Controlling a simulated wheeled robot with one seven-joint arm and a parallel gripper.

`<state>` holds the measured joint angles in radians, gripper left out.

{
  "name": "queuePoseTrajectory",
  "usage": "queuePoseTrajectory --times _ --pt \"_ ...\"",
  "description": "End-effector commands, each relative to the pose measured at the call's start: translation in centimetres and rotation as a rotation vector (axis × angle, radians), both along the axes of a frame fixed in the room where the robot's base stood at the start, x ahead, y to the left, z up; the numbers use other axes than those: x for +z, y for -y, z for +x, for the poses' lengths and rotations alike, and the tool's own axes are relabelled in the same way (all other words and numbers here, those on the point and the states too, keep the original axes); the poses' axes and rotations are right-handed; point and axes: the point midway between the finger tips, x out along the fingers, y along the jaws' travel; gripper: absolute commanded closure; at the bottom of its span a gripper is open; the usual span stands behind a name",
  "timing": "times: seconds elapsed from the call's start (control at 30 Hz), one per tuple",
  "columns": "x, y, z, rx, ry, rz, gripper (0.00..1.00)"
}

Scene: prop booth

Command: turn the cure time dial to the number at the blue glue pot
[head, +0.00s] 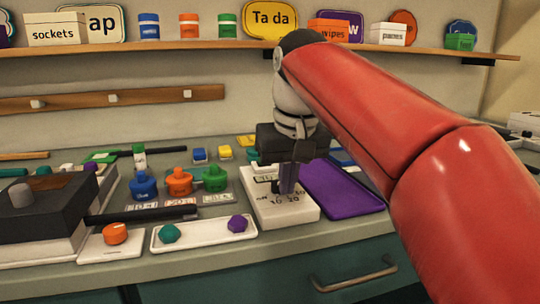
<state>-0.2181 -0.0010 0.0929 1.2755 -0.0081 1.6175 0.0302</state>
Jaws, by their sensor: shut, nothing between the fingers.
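A blue glue pot (143,187) stands left of an orange pot (179,182) and a green pot (214,179). A small number card (141,206) lies in front of the blue pot; its print is too small to read surely. A white box (262,207) with a small display and printed numbers, among them 10 and 20, stands right of the pots. My gripper (288,186) points down over this box, shut and empty. It covers the middle of the box, so the dial and its setting are hidden. I cannot tell whether the fingers touch it.
A purple tray (345,190) lies right of the box. A white tray (200,236) with a teal and a purple piece lies in front left, beside an orange knob (115,234) on a white base. A dark machine (45,205) stands far left.

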Motion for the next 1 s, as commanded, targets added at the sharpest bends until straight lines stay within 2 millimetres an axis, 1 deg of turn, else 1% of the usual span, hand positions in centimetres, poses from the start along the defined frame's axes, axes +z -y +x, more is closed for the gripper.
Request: queuePoseTrajectory --times 0.27,0.37,0.7,0.8,1.0 --pt "0.3 0.3 -0.6 0.001 0.002 0.000 1.00" --pt "1.2 0.3 -0.6 0.001 0.002 0.001 1.00" --pt "5.2 0.2 -0.5 0.000 0.003 0.002 1.00" --pt "5.8 0.2 -0.6 0.000 0.002 0.001 1.00" --pt "6.1 0.3 -0.7 0.000 0.000 0.000 1.00"
